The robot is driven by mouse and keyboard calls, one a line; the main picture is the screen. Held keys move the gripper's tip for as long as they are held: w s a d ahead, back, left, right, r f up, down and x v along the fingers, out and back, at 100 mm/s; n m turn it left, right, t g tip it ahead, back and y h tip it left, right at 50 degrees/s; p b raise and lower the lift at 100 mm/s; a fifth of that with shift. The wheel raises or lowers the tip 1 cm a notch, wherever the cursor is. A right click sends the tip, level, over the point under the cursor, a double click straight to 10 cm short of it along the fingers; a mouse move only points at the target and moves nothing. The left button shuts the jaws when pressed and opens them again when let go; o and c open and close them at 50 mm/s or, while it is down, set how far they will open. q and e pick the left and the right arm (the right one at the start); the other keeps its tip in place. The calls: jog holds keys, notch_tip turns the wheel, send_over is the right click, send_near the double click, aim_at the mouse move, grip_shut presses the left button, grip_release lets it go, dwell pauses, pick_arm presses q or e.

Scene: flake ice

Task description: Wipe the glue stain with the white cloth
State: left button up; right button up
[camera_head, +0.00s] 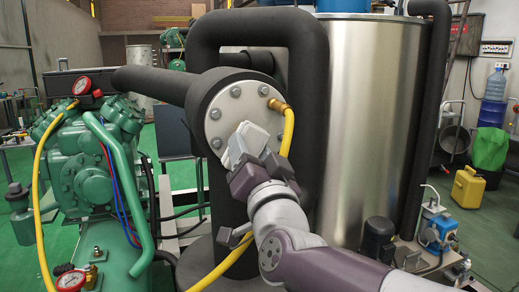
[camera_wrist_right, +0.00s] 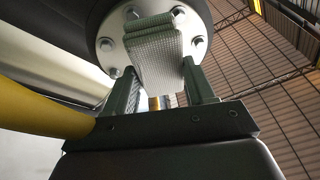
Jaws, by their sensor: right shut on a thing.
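The white cloth (camera_head: 248,138) is a folded, woven pad in front of the round, bolted metal flange (camera_head: 219,108). My right gripper (camera_head: 258,165) is shut on it. In the right wrist view the cloth (camera_wrist_right: 158,62) stands up between the two fingers of the right gripper (camera_wrist_right: 160,90) and overlaps the flange face (camera_wrist_right: 112,28). I cannot tell whether the cloth touches the flange. I cannot make out the glue stain in either view; the cloth and gripper hide part of the flange. My left gripper is not in view.
A yellow hose (camera_head: 288,135) leaves the flange close to my gripper. Black insulated pipes (camera_head: 150,82) surround the flange. A green compressor (camera_head: 85,170) stands left, and a large metal tank (camera_head: 370,130) stands right. Green floor (camera_head: 490,225) shows at the far right.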

aim_at(226, 163)
jog(key=shift+w+a, duration=0.15)
jog(key=shift+w, duration=0.45)
dwell(1.3)
jog(key=shift+s+a+p, duration=0.3)
jog(key=shift+a+p, duration=0.25)
jog(key=shift+a, duration=0.35)
jog(key=shift+s+a+f+p, duration=0.15)
jog(key=shift+a+p, duration=0.1)
jog(key=shift+a, duration=0.3)
jog(key=shift+s+a+f+p, duration=0.1)
jog(key=shift+s+a+p, duration=0.1)
jog(key=shift+a, duration=0.35)
jog(key=shift+s+a+f, duration=0.1)
jog(key=shift+a+f, duration=0.05)
jog(key=shift+a, duration=0.2)
jog(key=shift+s, duration=0.1)
